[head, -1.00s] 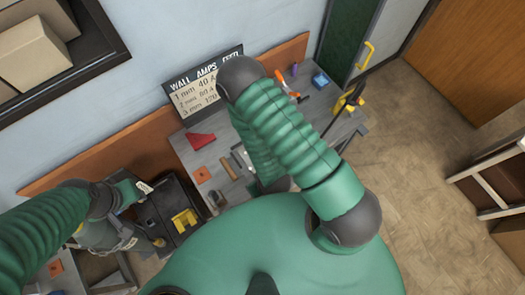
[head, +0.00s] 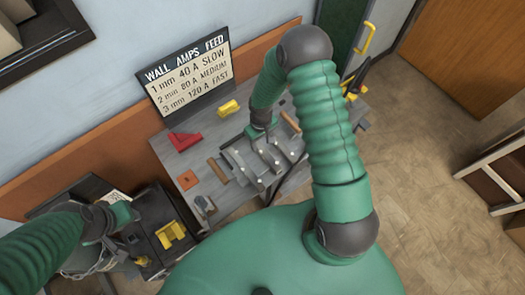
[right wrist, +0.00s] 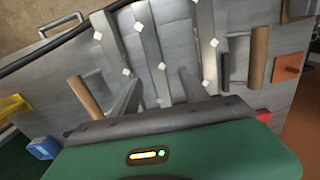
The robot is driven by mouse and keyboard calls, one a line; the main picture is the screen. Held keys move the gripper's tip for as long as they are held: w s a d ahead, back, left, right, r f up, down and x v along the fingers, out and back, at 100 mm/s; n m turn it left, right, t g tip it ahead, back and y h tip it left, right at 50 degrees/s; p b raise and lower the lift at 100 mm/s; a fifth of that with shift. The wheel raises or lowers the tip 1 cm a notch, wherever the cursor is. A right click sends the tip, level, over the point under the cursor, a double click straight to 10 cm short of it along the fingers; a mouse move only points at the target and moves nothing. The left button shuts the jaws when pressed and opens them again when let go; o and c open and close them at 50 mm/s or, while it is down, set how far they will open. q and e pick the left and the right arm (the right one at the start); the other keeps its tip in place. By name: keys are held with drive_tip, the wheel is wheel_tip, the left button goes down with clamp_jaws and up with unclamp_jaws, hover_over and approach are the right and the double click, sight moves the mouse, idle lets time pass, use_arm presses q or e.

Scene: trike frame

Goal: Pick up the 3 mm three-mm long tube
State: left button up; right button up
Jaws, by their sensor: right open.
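Several grey metal tubes with white diamond marks lie side by side on the workbench (head: 225,197). In the head view they are a left tube (head: 240,167), a middle one (head: 266,153) and a right one (head: 289,146). I cannot tell which is the 3 mm long tube. My right gripper (head: 262,131) is above the tubes. In the right wrist view its open fingers (right wrist: 160,92) point at the tubes (right wrist: 150,50), with nothing clearly gripped. My left gripper (head: 124,214) is at the lower left, by the dark cart; its fingers are unclear.
A sign (head: 188,78) listing amps and feed stands behind the bench. Wooden rods (head: 218,171) lie beside the tubes. A red piece (head: 184,141), an orange square (head: 188,181) and a yellow block (head: 229,108) are nearby. A dark cart (head: 150,212) stands left. Open floor lies right.

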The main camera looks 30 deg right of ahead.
sight(263, 150)
drive_tip(key=shift+f, duration=0.7)
drive_tip(key=f, duration=0.1)
drive_tip(key=f+p, duration=0.1)
drive_tip(key=f, duration=0.3)
drive_tip(key=shift+s+d+f+p, duration=0.15)
drive_tip(key=shift+d+f+p, duration=0.15)
drive_tip(key=shift+d, duration=0.1)
drive_tip(key=shift+a, duration=0.1)
drive_tip(key=c, duration=0.4)
clamp_jaws()
